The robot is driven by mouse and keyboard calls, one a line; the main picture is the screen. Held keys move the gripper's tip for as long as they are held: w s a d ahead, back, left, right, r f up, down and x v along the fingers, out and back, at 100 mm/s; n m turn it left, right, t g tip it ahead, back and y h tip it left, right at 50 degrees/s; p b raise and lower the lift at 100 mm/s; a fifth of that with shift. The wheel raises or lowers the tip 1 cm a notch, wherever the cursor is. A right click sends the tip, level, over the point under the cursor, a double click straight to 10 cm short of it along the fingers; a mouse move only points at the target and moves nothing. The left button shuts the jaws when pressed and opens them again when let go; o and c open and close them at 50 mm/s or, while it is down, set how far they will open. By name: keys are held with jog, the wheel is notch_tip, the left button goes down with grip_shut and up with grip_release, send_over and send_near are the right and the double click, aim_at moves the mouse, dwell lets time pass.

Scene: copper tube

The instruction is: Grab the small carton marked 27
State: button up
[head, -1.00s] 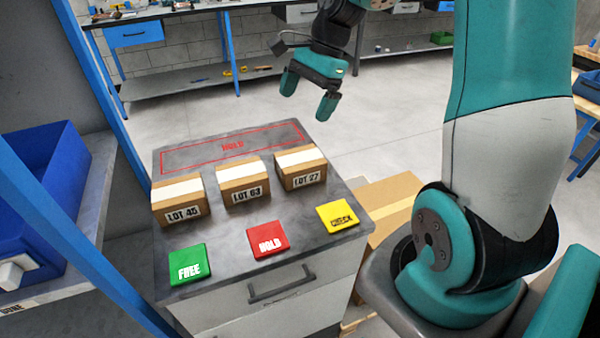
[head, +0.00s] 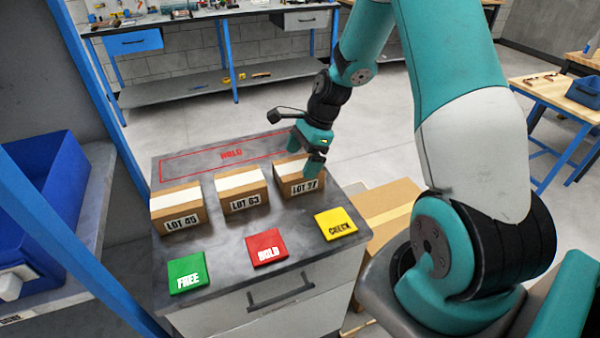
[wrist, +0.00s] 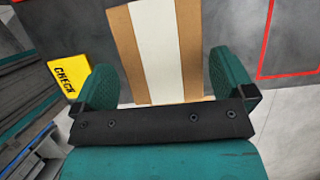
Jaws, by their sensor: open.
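The small carton marked LOT 27 (head: 299,184) stands on the grey cabinet top, rightmost of three alike cartons. It is brown with a white strip on top. My gripper (head: 308,163) is over this carton, open, with its fingers pointing down. In the wrist view the carton (wrist: 160,50) lies between the two green fingers of my gripper (wrist: 162,90), with a visible gap on at least the right side. The wrist view does not show how deep the fingers reach. One finger partly covers the carton's front in the head view.
Cartons LOT 63 (head: 241,190) and LOT 45 (head: 178,208) stand to the left. Green FREE (head: 187,274), red HOLD (head: 266,248) and yellow CHECK (head: 335,224) tiles lie in front. A red-outlined HOLD area (head: 200,161) is behind. A larger box (head: 388,205) stands right of the cabinet.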

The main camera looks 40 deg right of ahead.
aim_at(299, 165)
jog(key=shift+p+x, duration=0.55)
jog(key=shift+x, duration=1.8)
jog(key=shift+f, duration=0.2)
jog(key=c, duration=0.8)
jog(key=shift+r, duration=0.1)
